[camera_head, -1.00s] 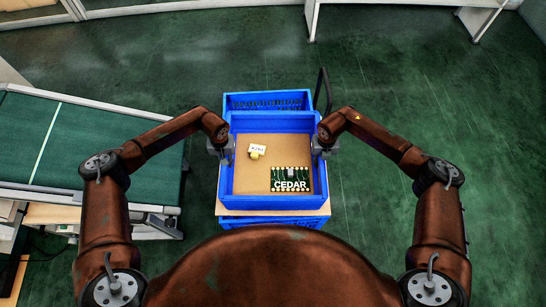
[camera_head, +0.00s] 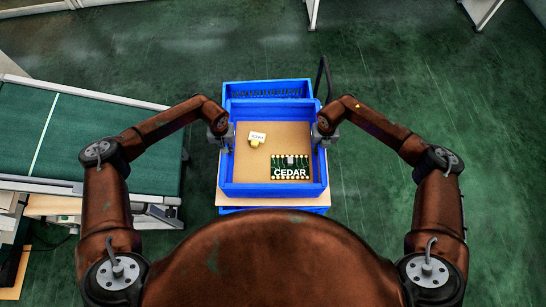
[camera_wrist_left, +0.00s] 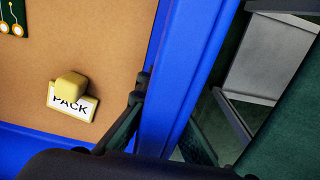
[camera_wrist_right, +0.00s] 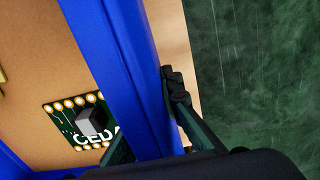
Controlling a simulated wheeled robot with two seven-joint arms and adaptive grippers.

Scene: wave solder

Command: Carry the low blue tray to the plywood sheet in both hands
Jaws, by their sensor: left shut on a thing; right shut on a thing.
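The low blue tray (camera_head: 272,190) is held level between my two hands, in the middle of the head view. Inside on its tan floor lie a green board marked CEDAR (camera_head: 292,168) and a small white PACK card with a yellow block (camera_head: 256,142). My left gripper (camera_head: 225,142) is shut on the tray's left wall; the left wrist view shows its fingers at the blue rim (camera_wrist_left: 180,75). My right gripper (camera_head: 319,138) is shut on the right wall, also seen in the right wrist view at the rim (camera_wrist_right: 115,75).
A blue crate (camera_head: 265,86) stands just behind the tray. A light wooden surface (camera_head: 318,198) shows beneath the tray. A green-topped conveyor or table (camera_head: 100,140) with a grey frame is at the left. Green floor at the right is clear.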

